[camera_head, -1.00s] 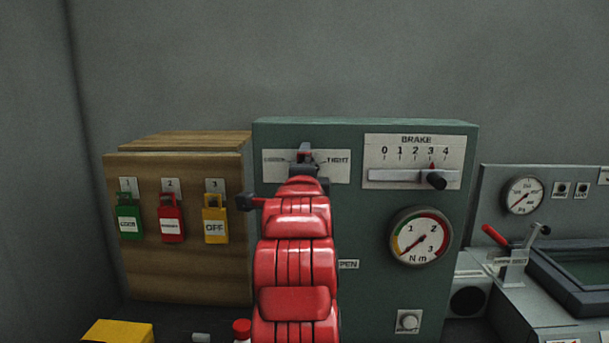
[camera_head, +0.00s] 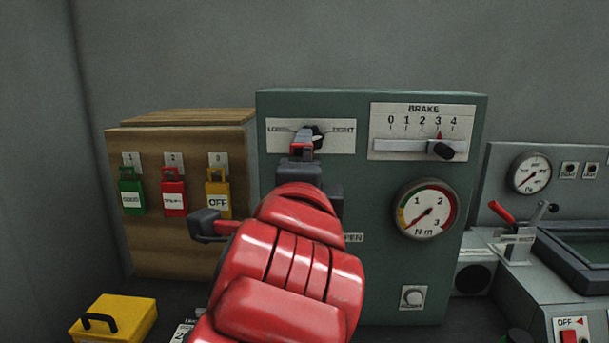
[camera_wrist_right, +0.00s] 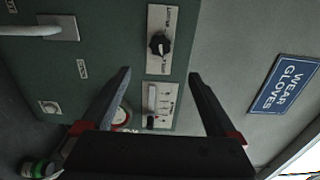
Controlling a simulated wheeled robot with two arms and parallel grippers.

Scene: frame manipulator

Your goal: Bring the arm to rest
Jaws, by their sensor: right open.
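My right arm (camera_head: 290,265), red with dark grey parts, rises from the bottom of the head view in front of the green panel (camera_head: 360,280). My right gripper (camera_head: 302,150) appears just left of a black knob (camera_head: 319,138) on a white label plate and partly hides it. In the wrist view the right gripper (camera_wrist_right: 160,75) is open, with nothing between its two dark fingers. There the knob (camera_wrist_right: 159,45) shows clear of the fingers, on the panel beyond them. My left gripper is not in view.
The panel also has a brake slider (camera_head: 440,150), a gauge (camera_head: 427,209) and a button (camera_head: 413,297). A wooden box (camera_head: 180,260) with coloured padlocks stands left. A yellow box (camera_head: 120,316) lies lower left. A console with a red lever (camera_head: 502,212) stands right.

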